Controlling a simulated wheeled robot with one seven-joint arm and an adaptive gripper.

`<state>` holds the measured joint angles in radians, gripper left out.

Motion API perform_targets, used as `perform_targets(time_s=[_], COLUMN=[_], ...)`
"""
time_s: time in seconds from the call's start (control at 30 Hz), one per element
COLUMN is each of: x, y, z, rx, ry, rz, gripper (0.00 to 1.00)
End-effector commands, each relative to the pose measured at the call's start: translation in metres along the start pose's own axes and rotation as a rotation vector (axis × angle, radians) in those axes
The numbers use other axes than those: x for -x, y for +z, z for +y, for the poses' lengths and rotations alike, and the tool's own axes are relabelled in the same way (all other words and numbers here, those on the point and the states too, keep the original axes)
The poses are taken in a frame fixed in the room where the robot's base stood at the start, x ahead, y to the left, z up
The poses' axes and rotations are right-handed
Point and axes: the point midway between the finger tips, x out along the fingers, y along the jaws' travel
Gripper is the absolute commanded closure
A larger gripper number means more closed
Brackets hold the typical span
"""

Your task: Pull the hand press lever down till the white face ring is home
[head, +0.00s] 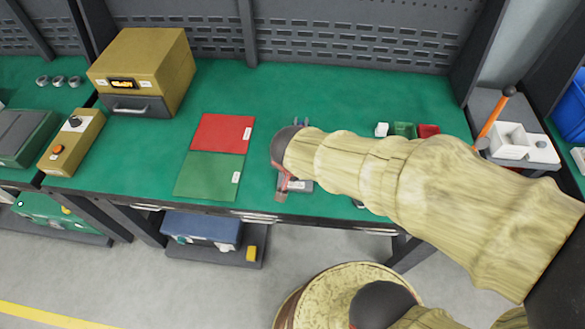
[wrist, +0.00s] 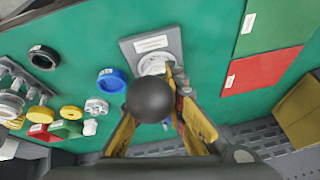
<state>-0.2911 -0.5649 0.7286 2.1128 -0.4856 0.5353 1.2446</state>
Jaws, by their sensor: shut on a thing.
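In the wrist view my gripper (wrist: 153,108) is shut on the black ball knob (wrist: 150,98) of the hand press lever, with a yellow finger on each side. Beyond the knob is the grey press base (wrist: 136,46) with a white label. A white round part (wrist: 153,63), which looks like the face ring, sits on the base. The knob and fingers partly cover it, so I cannot tell how deep it sits. In the head view my covered arm hides most of the press; part of its grey base (head: 300,186) shows near the bench's front edge.
A blue ring (wrist: 112,81) lies beside the press base. A red mat (wrist: 262,70) and green mat (wrist: 272,25) lie on its other side. Several small yellow, black, red and green parts lie farther left. In the head view a brown box (head: 150,60) stands at the back left.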

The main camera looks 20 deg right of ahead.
Motion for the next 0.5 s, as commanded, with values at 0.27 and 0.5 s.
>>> perform_targets(time_s=[0.27,0.5], x=[-0.0027,-0.0026], y=[0.0020,0.0018], z=[0.0055,0.0054], rx=[-0.003,-0.003], ry=[0.014,0.014], rz=[-0.005,-0.005], gripper=[1.00,0.87])
